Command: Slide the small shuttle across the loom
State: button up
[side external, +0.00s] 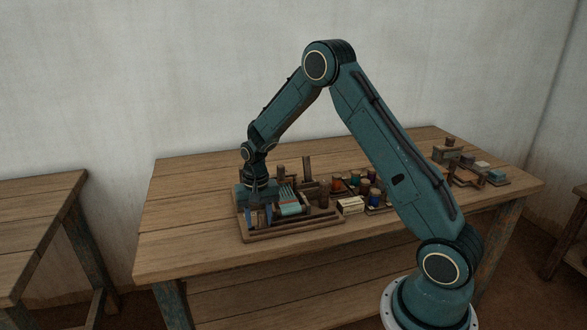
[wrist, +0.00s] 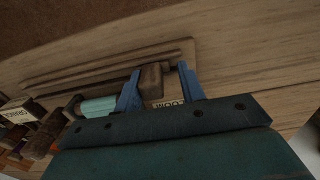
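The small loom (side external: 290,234) is a brown wooden frame on a flat base at the front left of the table, with pale teal cloth (side external: 289,203). My gripper (side external: 262,225) points down over its left end. In the wrist view, its two blue fingers (wrist: 158,68) stand apart. A brown wooden block (wrist: 152,79) shows between them, nearer the left finger, with a gap to the right one. I cannot tell whether this block is the shuttle or part of the loom. A "LOOM" label (wrist: 168,104) and a teal roll (wrist: 98,106) are close by.
Several coloured spools (side external: 365,188) stand right of the loom, behind a cream label block (side external: 350,205). More small wooden pieces (side external: 468,170) lie at the table's far right. Bare tabletop (side external: 185,225) is free on the left.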

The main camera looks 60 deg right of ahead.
jog(key=shift+w+a, duration=0.15)
jog(key=shift+a, duration=0.05)
dwell(0.3)
jog(key=shift+s+d, duration=0.3)
jog(key=shift+d, duration=0.05)
dwell(0.3)
jog(key=shift+o, duration=0.8)
jog(key=shift+r, duration=3.25)
